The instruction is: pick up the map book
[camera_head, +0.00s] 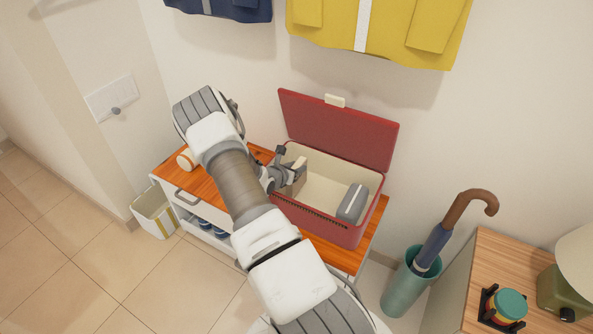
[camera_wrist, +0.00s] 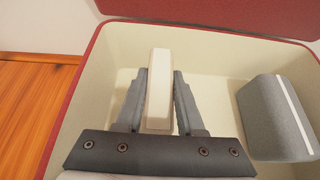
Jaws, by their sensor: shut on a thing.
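The map book (camera_wrist: 159,85), a slim cream block standing on edge, is between the two fingers of my gripper (camera_wrist: 163,76) in the wrist view. My gripper is shut on it, with a finger against each side. They are inside the open red box (camera_wrist: 73,88), towards its left end. In the head view my gripper (camera_head: 284,172) reaches into the left part of the red box (camera_head: 330,228), and a cream part of the book (camera_head: 300,163) shows beside the fingers. The book's lower part is hidden, so I cannot tell whether it touches the box floor.
A grey case with a pale stripe (camera_head: 352,203) lies at the box's right end. The raised lid (camera_head: 338,130) stands behind. The box sits on a wooden-topped bench (camera_head: 199,183) with a white cup (camera_head: 186,158). An umbrella stand (camera_head: 403,290) is to the right.

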